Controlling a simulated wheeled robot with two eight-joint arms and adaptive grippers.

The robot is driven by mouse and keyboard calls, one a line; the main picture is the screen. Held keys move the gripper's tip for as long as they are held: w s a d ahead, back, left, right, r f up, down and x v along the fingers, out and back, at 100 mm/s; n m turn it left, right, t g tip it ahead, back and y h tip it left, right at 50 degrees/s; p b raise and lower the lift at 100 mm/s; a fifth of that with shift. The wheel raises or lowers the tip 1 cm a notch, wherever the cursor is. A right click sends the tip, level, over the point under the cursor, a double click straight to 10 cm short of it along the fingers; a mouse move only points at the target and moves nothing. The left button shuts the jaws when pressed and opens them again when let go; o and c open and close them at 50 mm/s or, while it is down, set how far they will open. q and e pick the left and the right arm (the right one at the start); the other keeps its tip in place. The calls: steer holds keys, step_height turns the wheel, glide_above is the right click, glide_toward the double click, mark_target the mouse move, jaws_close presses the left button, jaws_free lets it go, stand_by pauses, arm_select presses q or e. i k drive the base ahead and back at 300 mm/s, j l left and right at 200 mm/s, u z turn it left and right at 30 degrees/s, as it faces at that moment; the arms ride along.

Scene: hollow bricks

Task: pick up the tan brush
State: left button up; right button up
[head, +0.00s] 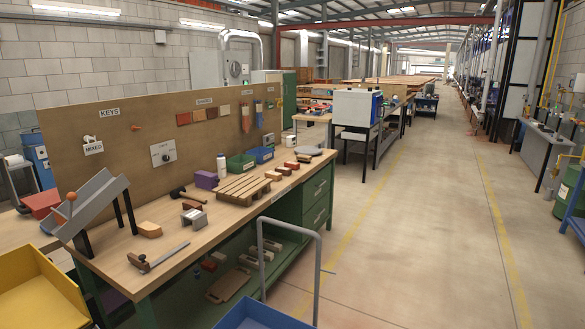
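A small tan, block-shaped thing (149,229) lies on the near left part of the wooden workbench (215,238). It looks like the tan brush, but it is too small to make out bristles. It lies apart from the things around it, behind a long metal tool with a brown handle (146,264) and left of a grey U-shaped block (194,217). Neither of my grippers shows in the head view.
A sloped grey chute (92,205) stands left of the tan thing. A dark mallet (187,194), a purple block (206,179), a wooden pallet (244,189) and several bricks lie farther along. A grey tube handle (317,265) rises before the bench.

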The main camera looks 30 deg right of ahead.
mark_target(301, 158)
steer(key=l+z, duration=0.25)
steer(key=i+l+z, duration=0.2)
steer(key=l, duration=0.2)
steer(key=l+z, duration=0.25)
steer(key=i+l+z, duration=0.2)
steer(key=l, duration=0.2)
steer(key=i+l+z, duration=0.2)
steer(key=i+l, duration=0.2)
steer(key=i+l+z, duration=0.2)
steer(key=i+l, duration=0.15)
steer(key=i, duration=0.2)
steer(key=i+l+z, duration=0.2)
steer(key=i, duration=0.35)
steer(key=i+l+z, duration=0.2)
steer(key=i, duration=0.3)
steer(key=i+j+u, duration=0.2)
steer(key=i+u, duration=0.2)
steer(key=i, duration=0.3)
steer(key=i+u, duration=0.35)
steer(key=i, duration=0.35)
steer(key=i+l+u, duration=0.25)
steer(key=i+u, duration=0.15)
steer(key=i, duration=0.3)
